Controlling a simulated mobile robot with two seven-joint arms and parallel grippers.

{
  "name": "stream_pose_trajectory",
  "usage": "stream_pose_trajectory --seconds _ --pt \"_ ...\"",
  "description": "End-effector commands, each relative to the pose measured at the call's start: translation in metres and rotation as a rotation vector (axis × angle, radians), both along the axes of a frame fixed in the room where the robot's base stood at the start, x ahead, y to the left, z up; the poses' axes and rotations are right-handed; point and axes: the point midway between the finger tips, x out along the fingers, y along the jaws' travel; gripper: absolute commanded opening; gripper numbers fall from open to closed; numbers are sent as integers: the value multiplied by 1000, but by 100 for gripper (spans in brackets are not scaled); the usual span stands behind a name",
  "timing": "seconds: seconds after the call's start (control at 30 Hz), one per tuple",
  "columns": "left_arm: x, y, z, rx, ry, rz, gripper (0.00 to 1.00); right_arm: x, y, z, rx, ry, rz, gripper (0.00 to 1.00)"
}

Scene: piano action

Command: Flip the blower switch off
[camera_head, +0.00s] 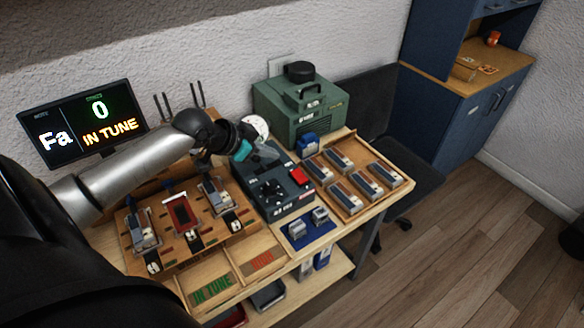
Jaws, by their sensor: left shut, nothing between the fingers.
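A dark grey control box (271,203) with black knobs stands mid-table. A red switch (300,177) sits on its right part; I cannot read whether it is on or off. A green machine (299,107) with a black handle and round black cap stands behind the box, against the wall. My left arm reaches in from the left. My left gripper (268,156) is shut and empty, above the back of the control box and left of the red switch, apart from it. The arm hides part of the box's back. My right gripper is not in view.
A monitor (83,124) at left reads "Fa", "0", "IN TUNE". A wooden rack (178,243) holds several reed-like blocks. A wooden tray (341,153) with several grey blocks lies right of the box. A blue mat (306,232) with two small parts lies in front.

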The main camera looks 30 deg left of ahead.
Motion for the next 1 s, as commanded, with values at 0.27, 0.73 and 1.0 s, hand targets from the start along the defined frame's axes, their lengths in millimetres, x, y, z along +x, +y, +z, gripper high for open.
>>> stream_pose_trajectory --seconds 0.27,0.73,1.0 --pt "0 0 0 -1 0 1 0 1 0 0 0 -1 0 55" --pt "29 -9 -31 -5 1 3 0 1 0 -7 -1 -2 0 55" --pt "59 -17 -61 -4 0 3 0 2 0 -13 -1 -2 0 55"
